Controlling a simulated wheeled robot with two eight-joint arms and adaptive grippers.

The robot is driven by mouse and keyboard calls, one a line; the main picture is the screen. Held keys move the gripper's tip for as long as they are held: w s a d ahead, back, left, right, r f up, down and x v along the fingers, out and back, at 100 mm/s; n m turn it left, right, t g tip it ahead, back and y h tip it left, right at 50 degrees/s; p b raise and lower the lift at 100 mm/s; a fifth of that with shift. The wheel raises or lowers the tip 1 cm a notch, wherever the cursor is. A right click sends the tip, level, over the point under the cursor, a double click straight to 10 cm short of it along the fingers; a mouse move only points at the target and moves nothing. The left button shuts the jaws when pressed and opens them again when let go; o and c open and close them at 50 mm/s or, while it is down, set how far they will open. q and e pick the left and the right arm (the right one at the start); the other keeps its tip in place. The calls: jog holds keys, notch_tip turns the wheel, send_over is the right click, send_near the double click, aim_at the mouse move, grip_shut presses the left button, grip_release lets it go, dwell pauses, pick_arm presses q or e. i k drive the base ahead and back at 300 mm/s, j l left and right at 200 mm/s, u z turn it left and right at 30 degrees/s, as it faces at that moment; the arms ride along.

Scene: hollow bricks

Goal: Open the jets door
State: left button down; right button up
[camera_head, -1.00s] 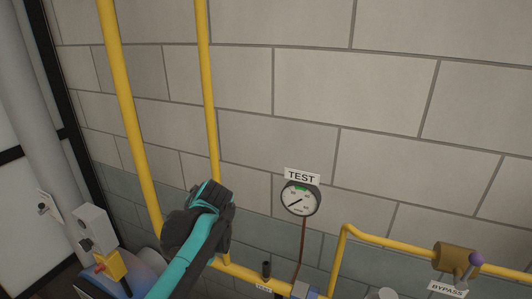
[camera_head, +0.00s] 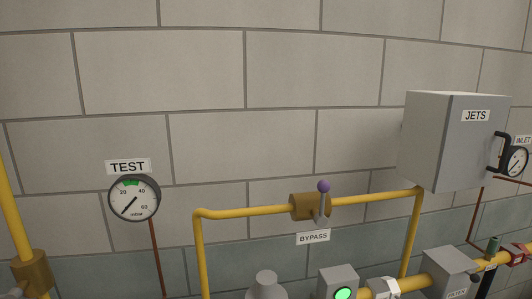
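The jets box is a grey wall cabinet (camera_head: 428,138) at the right of the head view. Its door (camera_head: 474,152) carries a "JETS" label and looks shut. A black handle (camera_head: 499,152) stands out at the door's right edge. Neither of my grippers shows in the current view, so I cannot see their state.
A yellow pipe (camera_head: 255,210) runs below the cabinet, with a brass bypass valve (camera_head: 303,207) and its purple-knobbed lever. A test gauge (camera_head: 134,199) hangs at left. An inlet gauge (camera_head: 515,162) is close to the handle. A grey box with a green light (camera_head: 342,293) stands low.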

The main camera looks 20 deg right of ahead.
aim_at(474, 133)
jog(key=k+z, duration=0.1)
jog(key=k, duration=0.55)
jog(key=i+l+z, duration=0.1)
jog(key=z, duration=0.75)
jog(key=i+l+z, duration=0.1)
jog(key=z, duration=0.35)
jog(key=i+z, duration=0.15)
jog(key=z, duration=0.3)
jog(key=i+z, duration=0.2)
jog(key=i, duration=0.05)
